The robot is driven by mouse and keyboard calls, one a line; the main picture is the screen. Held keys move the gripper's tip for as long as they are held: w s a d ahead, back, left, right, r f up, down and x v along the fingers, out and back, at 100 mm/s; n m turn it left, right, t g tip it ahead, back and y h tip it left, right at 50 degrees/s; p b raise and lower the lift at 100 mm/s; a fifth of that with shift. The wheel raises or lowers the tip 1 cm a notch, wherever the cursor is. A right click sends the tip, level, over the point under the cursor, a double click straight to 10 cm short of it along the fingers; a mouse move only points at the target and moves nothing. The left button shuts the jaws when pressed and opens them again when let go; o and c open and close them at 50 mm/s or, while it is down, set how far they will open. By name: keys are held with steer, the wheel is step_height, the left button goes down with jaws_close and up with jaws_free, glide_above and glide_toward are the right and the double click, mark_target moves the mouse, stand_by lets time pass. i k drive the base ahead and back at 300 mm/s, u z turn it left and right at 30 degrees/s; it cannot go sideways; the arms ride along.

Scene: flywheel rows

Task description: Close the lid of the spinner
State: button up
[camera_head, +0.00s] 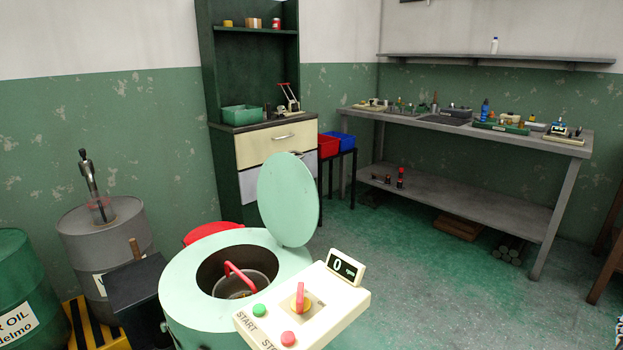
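The spinner (190,290) is a mint-green drum at the lower middle of the view. Its round mint-green lid (287,200) stands open, nearly upright, at the drum's back right edge. Through the open top I see a grey inner basket (258,283) with a red handle-like bar (238,273). A cream control panel (322,308) at the drum's front right has a green START button, a red button, a red-and-yellow knob and a small display reading 0. My gripper is not in view.
A green cabinet (227,185) stands behind the spinner. A grey workbench (440,122) with tools and a lower shelf runs along the right wall. Grey (75,235) and green (22,290) barrels and a dark box (140,285) crowd the left. The floor (430,290) to the right is clear.

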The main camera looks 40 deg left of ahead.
mark_target(288, 201)
steer(key=i, duration=2.3)
steer(key=u, duration=3.9)
steer(key=i, duration=1)
